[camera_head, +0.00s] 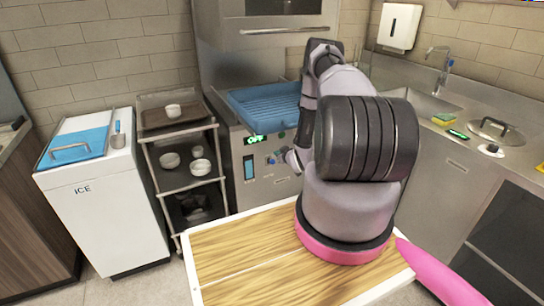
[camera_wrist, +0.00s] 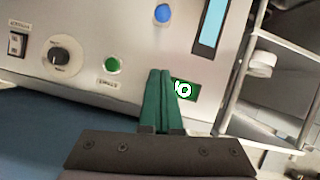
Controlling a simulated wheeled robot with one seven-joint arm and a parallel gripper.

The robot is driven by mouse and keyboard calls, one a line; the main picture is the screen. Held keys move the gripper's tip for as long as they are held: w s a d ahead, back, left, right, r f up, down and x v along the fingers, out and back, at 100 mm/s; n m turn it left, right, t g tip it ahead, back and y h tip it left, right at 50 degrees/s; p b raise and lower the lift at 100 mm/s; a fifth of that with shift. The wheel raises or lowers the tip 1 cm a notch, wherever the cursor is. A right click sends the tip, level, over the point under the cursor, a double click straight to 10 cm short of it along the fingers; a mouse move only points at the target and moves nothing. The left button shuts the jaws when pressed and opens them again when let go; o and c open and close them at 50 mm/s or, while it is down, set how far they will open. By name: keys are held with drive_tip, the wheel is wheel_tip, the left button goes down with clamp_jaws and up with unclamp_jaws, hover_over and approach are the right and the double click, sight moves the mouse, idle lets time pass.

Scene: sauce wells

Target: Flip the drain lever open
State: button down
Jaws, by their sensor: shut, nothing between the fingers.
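My gripper (camera_wrist: 160,75) shows in the wrist view with its two green fingers shut together and empty. Its fingertips are in front of a steel control panel (camera_wrist: 100,25), between a green button (camera_wrist: 112,64) and a lit green display (camera_wrist: 184,89); I cannot tell whether they touch it. A black knob (camera_wrist: 59,56), a rocker switch (camera_wrist: 16,43) and a blue button (camera_wrist: 163,13) are also on the panel. In the head view my arm hides part of the panel (camera_head: 255,185), and the fingers are not clear. I cannot make out a drain lever in either view.
A blue tray-like basin (camera_head: 262,110) juts out above the panel. A shelf rack (camera_head: 185,180) with white bowls and an ice bin (camera_head: 105,210) stand to the left. A wooden-topped table (camera_head: 240,265) is in front. A sink counter (camera_head: 480,130) is at right.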

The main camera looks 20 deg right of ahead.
drive_tip(key=shift+w, duration=0.1)
hover_over(272, 161)
drive_tip(key=a, duration=0.1)
wheel_tip(272, 161, down, 4)
drive_tip(key=shift+s+d+f, duration=0.15)
drive_tip(key=shift+f, duration=0.5)
drive_tip(key=shift+s+d+f, duration=0.15)
drive_tip(key=shift+s+f, duration=0.05)
drive_tip(key=shift+f, duration=0.5)
drive_tip(key=shift+s+d+f, duration=0.15)
drive_tip(key=shift+f, duration=0.5)
drive_tip(key=shift+s+f, duration=0.35)
drive_tip(key=shift+f, duration=0.1)
drive_tip(key=shift+s+f, duration=0.15)
drive_tip(key=shift+f, duration=0.2)
wheel_tip(272, 161, down, 6)
drive_tip(key=s, duration=0.1)
drive_tip(key=shift+s, duration=0.15)
drive_tip(key=shift+s+f, duration=0.15)
drive_tip(key=shift+f, duration=0.25)
